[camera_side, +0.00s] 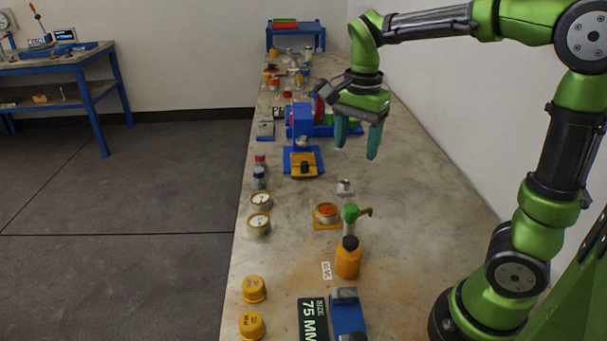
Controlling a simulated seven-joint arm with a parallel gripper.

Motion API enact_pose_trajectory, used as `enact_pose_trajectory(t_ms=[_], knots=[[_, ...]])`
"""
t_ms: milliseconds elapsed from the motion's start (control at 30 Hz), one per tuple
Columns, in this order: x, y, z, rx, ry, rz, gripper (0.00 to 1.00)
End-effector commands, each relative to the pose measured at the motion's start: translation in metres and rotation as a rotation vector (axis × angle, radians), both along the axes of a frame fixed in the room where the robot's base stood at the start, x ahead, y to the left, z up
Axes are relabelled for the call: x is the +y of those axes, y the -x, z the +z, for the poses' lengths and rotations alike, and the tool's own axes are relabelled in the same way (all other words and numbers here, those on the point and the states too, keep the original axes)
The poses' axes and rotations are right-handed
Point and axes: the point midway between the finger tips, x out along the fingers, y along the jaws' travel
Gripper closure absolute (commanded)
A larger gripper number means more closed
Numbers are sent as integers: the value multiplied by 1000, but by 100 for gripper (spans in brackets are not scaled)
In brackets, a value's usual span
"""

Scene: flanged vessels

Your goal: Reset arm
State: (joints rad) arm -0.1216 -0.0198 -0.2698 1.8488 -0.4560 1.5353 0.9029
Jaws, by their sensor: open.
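My green arm reaches in from the right. My gripper (356,138) hangs above the right half of the long workbench (400,230), with its two teal fingers pointing down and spread apart. Nothing is between the fingers. They are in the air, in front of the blue machine (302,122) and beyond the orange bottle (347,258). I cannot tell the exact height above the bench. Part of the blue machine's right side and the things behind it are hidden by the gripper.
Two yellow caps (252,289), round gauge-like pieces (260,201), an orange-topped vessel (326,213), a green-headed pump (350,213) and a "75 MM" plate (312,320) stand on the near bench. Several small items crowd the far end. The bench's right side is clear. A wall runs along the right.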

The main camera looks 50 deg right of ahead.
Motion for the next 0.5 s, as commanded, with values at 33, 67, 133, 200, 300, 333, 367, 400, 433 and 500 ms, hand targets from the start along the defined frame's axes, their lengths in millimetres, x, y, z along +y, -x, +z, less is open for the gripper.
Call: enact_pose_trajectory(t_ms=[33, 67, 133, 200, 300, 333, 367, 400, 433, 500], knots=[[2, 0, -5, -7, -2, 65, 37], [4, 0, -8, -16, -5, 118, 37], [13, 4, -12, -61, -17, 265, 37], [24, 12, -13, -131, -22, 432, 37], [42, 28, -12, -253, -10, 663, 37], [47, 33, -11, -291, -2, 727, 37], [52, 38, -11, -328, 11, 787, 37], [59, 46, -10, -378, 32, 865, 37], [63, 51, -9, -415, 51, 916, 37], [72, 64, -8, -492, 100, 1018, 37]])
